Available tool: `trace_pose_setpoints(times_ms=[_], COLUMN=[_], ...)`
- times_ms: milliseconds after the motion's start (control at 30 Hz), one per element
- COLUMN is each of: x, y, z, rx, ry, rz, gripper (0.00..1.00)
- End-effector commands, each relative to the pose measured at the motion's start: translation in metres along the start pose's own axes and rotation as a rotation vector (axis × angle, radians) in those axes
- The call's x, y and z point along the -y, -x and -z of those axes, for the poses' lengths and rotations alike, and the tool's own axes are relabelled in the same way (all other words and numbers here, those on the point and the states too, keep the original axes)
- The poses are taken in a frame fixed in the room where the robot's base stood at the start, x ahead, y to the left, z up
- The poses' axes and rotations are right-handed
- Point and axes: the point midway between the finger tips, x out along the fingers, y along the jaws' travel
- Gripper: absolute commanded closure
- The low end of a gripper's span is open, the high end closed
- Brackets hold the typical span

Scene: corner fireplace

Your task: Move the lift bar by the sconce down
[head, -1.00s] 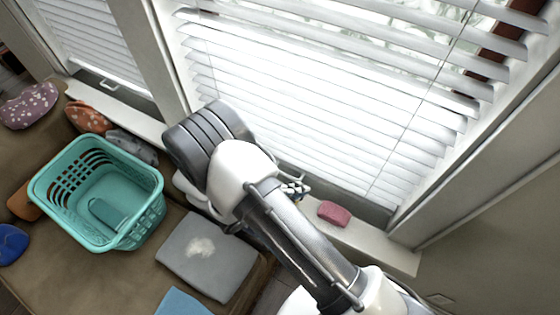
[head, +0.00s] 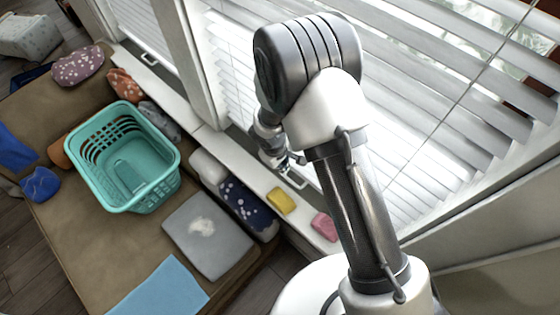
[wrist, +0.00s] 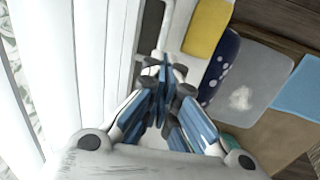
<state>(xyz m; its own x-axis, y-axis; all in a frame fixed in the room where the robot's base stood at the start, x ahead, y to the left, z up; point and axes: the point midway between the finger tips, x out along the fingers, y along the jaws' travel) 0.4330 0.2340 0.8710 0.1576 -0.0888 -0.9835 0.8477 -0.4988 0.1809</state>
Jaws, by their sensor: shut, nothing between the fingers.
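A white lift bar (head: 293,178) sits low on the large window, above the sill. Another white lift bar (head: 150,58) is on the smaller window at the left. No sconce shows, so I cannot tell from it which bar the task names. My gripper (head: 288,162) is low beside the large window, close to its bar and partly hidden by my arm. In the wrist view my gripper (wrist: 165,75) is shut and empty, its fingertips together near a pale bar-like edge at the window's bottom. I cannot tell whether they touch it.
White slatted blinds (head: 430,110) cover the large window. On the sill (head: 232,150) lie a yellow block (head: 281,201) and a pink block (head: 325,226). Below, a brown sofa (head: 80,240) holds a teal basket (head: 125,200), a grey cushion (head: 205,240) and other cushions.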

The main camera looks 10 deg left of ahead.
Motion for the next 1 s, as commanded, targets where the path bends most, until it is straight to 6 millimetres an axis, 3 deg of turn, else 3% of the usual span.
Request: trace_pose_setpoints(times_ms=[100, 333, 1000], x=[0.001, 0.0, 0.001], y=[-0.03, -0.064, -0.08], z=[-0.001, -0.001, 0.0], rx=[0.002, 0.002, 0.001], ry=[0.001, -0.001, 0.0], rz=[0.001, 0.0, 0.0], gripper=[1.0, 1.0, 1.0])
